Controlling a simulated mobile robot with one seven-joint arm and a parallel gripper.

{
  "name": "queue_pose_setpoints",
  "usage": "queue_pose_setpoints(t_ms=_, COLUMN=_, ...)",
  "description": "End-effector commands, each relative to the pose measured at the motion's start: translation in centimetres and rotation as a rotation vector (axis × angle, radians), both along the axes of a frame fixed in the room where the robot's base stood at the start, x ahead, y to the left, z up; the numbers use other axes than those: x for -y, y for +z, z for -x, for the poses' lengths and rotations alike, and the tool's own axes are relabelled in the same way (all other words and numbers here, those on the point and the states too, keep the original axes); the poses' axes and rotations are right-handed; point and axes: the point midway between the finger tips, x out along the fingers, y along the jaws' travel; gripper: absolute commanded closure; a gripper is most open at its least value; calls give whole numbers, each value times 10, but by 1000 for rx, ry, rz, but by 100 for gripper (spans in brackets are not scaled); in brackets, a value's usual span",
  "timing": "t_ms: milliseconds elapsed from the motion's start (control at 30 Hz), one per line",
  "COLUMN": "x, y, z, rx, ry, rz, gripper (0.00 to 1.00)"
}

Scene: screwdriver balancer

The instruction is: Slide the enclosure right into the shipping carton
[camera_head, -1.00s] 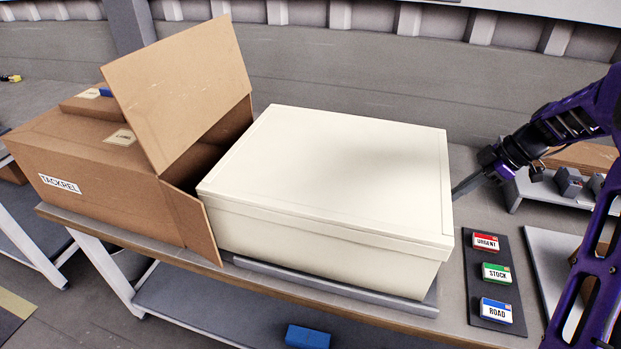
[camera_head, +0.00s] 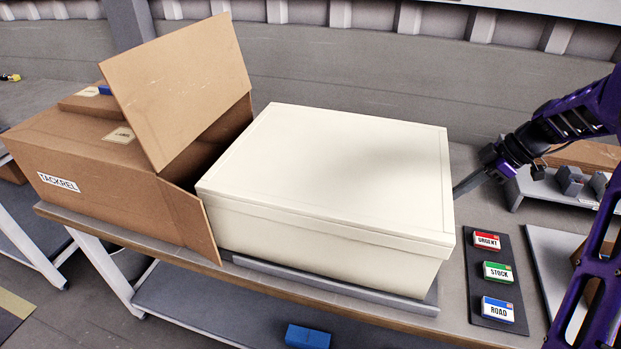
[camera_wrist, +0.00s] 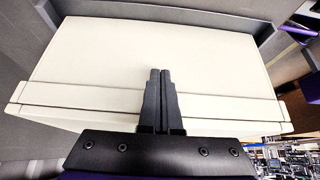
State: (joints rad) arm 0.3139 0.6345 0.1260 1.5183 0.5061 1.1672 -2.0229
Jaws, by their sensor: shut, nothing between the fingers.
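The cream enclosure (camera_head: 335,165) is a large lidded box in the middle of the bench in the head view. Its left end is at the open mouth of the brown shipping carton (camera_head: 110,190), whose flaps stand open. My gripper (camera_head: 456,193) is shut and empty at the right end of the enclosure. In the wrist view the closed fingers (camera_wrist: 160,78) point at the enclosure (camera_wrist: 200,50), close to its side. I cannot tell for certain whether they touch it. The carton's inside is mostly hidden by its flaps.
A grey rail (camera_head: 330,287) runs along the enclosure's front edge. A dark board (camera_head: 497,320) with URGENT (camera_head: 487,240), STOCK (camera_head: 497,271) and ROAD (camera_head: 498,309) blocks lies to the right. A grey stand (camera_head: 560,190) is behind it. A blue block (camera_head: 308,336) is on the lower shelf.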

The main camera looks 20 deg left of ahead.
Motion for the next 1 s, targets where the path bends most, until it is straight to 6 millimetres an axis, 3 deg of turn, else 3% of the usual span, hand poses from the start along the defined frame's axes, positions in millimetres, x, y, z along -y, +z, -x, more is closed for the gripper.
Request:
queue_pose_setpoints(t_ms=500, x=-3, y=-1, z=0, rx=0, ry=0, rz=0, gripper=100)
queue_pose_setpoints(t_ms=1000, x=-54, y=-2, z=0, rx=1, ry=4, rz=-2, gripper=100)
